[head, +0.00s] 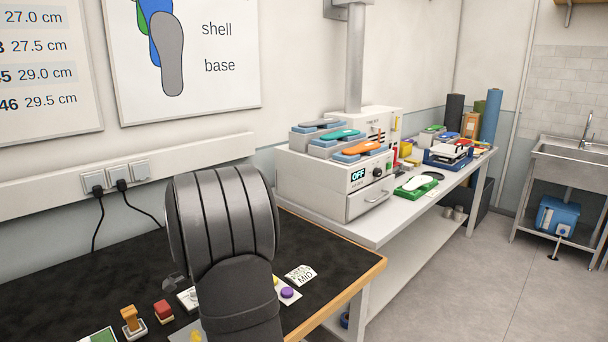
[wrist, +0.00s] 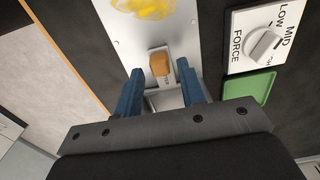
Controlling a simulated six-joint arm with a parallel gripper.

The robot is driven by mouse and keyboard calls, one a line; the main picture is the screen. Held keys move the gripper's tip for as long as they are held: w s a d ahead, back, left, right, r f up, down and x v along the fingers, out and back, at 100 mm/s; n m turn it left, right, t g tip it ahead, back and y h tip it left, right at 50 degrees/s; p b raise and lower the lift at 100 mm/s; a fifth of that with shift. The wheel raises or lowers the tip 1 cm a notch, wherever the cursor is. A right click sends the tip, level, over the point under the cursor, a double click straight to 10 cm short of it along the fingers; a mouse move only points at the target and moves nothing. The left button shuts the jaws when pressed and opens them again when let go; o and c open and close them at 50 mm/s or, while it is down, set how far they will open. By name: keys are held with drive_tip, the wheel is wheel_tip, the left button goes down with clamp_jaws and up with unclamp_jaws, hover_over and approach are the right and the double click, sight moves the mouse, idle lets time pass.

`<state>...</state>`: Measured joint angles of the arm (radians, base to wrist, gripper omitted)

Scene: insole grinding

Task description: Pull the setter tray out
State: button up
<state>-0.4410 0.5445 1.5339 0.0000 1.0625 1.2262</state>
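A white machine (head: 300,182) with an "OFF" display stands on the bench at centre right. Its front has a shut drawer with a handle (head: 369,200), which may be the setter tray; I cannot read a label that settles it. My gripper shows in the wrist view (wrist: 160,70), with two blue fingers apart and nothing held. An orange-brown knob (wrist: 160,65) on a small white base appears between the fingertips, with gaps on both sides; I cannot tell the height between them. In the head view my arm hides the gripper.
Coloured insoles on blue blocks (head: 345,151) top the machine. A green tray (head: 415,188) lies right of it. The dark table (head: 60,300) carries small orange and red (head: 163,310) knobs. A FORCE dial (wrist: 262,44) and green pad (wrist: 250,88) are right of my fingers.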

drive_tip(key=shift+f, duration=1.6)
drive_tip(key=shift+r, duration=0.15)
drive_tip(key=c, duration=0.6)
drive_tip(key=shift+o, duration=0.2)
drive_tip(key=shift+s+a, duration=3.1)
drive_tip(key=o, duration=0.6)
drive_tip(key=shift+c, duration=0.2)
drive_tip(key=shift+r, duration=0.1)
wheel_tip(320, 180, up, 7)
